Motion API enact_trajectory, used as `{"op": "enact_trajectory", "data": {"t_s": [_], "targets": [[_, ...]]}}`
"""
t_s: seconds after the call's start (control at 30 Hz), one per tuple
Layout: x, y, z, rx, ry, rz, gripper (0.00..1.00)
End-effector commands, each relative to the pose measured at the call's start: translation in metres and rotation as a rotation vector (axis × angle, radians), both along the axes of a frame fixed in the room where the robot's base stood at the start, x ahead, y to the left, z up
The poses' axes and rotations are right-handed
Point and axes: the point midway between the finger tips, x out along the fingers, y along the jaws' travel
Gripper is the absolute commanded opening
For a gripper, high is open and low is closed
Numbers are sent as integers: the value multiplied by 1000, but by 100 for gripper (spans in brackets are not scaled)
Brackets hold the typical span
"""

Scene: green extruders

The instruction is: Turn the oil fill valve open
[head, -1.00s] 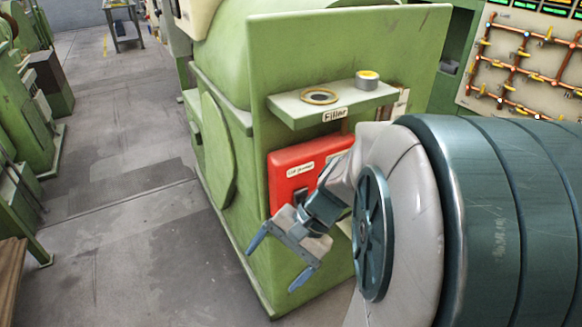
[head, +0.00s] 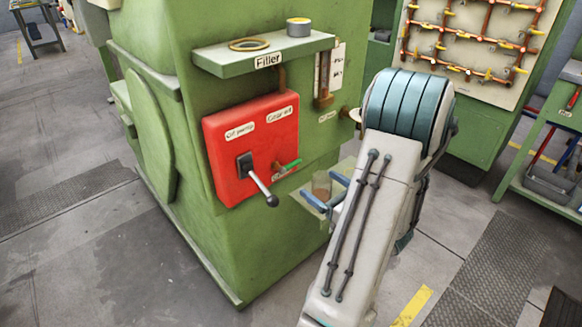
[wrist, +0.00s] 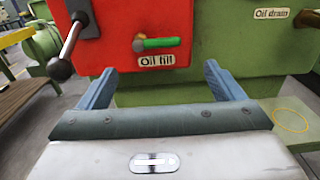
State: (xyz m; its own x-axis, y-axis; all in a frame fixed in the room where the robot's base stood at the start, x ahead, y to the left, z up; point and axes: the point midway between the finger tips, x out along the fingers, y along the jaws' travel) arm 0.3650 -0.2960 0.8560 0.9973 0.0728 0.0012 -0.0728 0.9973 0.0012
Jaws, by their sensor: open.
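The oil fill valve (head: 289,166) has a green handle and sits on the lower right of the red panel (head: 222,143). In the wrist view the green handle (wrist: 161,43) lies roughly level, pointing right, just above the "Oil fill" label (wrist: 156,61). My gripper (head: 327,192) is open and empty, to the right of and below the valve in the head view. In the wrist view its two blue fingers (wrist: 159,70) are spread wide on either side of the label, below the handle, apart from it.
A lever with a dark ball knob (head: 271,200) juts out from the panel, left of the valve. An "Oil drain" knob (wrist: 307,19) is to the right. A shelf (head: 222,65) overhangs the panel. A small ledge (wrist: 292,120) lies low right. The floor at left is open.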

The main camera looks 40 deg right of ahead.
Motion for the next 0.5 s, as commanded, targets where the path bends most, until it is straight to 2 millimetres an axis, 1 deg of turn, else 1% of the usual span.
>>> {"op": "enact_trajectory", "data": {"t_s": [0.03, 0.3, 0.5], "targets": [[10, 3, 1, 0, -2, 7, 88], [68, 8, 1, -1, 0, 9, 88], [103, 10, 1, 0, -1, 8, 88]]}}
